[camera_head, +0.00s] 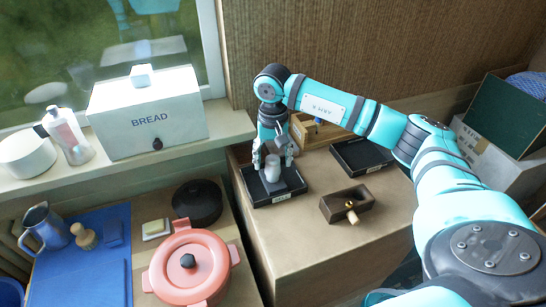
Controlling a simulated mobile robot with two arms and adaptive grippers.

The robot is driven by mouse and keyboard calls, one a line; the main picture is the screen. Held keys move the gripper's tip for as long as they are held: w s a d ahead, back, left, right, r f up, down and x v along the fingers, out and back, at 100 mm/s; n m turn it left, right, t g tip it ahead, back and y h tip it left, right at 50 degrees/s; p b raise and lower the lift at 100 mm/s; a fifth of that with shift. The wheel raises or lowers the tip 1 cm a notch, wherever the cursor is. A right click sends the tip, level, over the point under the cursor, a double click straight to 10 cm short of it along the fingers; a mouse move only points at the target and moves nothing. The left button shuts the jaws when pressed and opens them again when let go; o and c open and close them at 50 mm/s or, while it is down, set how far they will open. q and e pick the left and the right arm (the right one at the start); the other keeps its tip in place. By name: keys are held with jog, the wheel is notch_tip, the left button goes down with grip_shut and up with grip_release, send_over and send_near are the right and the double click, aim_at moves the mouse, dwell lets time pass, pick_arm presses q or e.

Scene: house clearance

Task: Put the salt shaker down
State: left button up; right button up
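A small pale grey shaker (272,171), seemingly the salt shaker, is upright at the black tray (262,198) on the cabinet top. It appears to stand on the tray floor. My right gripper (273,161) points down over it, with one finger on either side. The fingers look spread wider than the shaker, with a gap at each side. The shaker's upper part is partly hidden by the gripper. My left gripper is not in view.
A second black tray (375,157) and a dark wooden box (333,207) with a brass-coloured piece share the cabinet top (310,250). A light wooden box (312,133) stands behind. The bread box (150,125) is on the sill; a pink pot (160,275) is lower left.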

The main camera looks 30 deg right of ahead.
jog(key=shift+r, duration=0.1)
jog(key=shift+r, duration=0.25)
notch_tip(320, 180, up, 12)
jog(key=b, duration=0.2)
jog(key=shift+f, duration=0.15)
